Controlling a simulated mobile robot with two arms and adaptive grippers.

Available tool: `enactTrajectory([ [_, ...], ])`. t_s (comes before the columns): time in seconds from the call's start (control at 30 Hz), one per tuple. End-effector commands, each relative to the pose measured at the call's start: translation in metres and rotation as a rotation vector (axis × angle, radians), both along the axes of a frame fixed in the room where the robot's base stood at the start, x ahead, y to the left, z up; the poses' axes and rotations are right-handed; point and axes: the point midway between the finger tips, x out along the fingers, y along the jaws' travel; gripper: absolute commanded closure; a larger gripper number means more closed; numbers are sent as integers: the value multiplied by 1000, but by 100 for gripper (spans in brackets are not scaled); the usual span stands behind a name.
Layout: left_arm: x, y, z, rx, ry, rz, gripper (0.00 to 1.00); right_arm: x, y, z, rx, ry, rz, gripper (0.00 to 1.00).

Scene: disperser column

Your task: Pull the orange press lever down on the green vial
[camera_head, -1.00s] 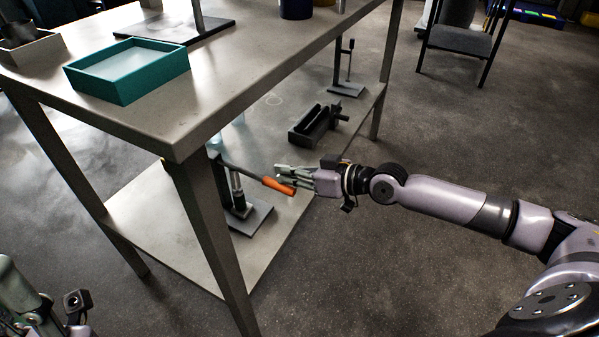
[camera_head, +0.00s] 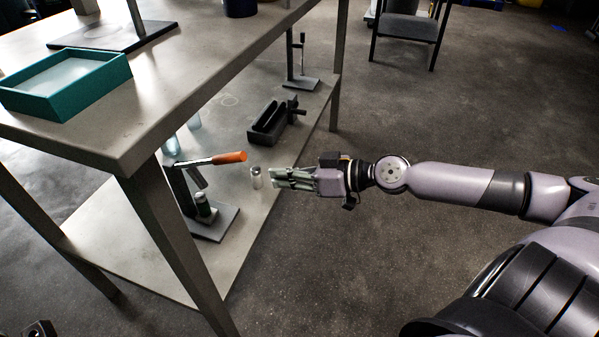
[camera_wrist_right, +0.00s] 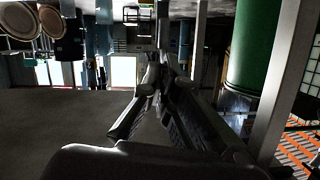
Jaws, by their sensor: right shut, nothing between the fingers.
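The press stands on the lower shelf in the head view. Its lever has an orange grip (camera_head: 230,158) and points right, tilted slightly up. My left gripper is out of view.
A small clear vial (camera_head: 256,177) stands between the press and my right gripper. A black holder (camera_head: 275,122) and another stand (camera_head: 300,75) are farther back on the shelf. The table leg (camera_head: 180,235) is in front of the press.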

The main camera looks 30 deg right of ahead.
Motion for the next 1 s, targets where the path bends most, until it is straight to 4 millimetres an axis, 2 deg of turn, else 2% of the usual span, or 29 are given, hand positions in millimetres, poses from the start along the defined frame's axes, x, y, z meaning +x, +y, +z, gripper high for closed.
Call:
enactTrajectory([
  [0.5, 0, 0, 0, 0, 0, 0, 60, -22, -18, 13, 5, -11, 0, 100],
  [1.0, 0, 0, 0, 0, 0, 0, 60, -26, -23, 17, 2, -16, -2, 100],
])
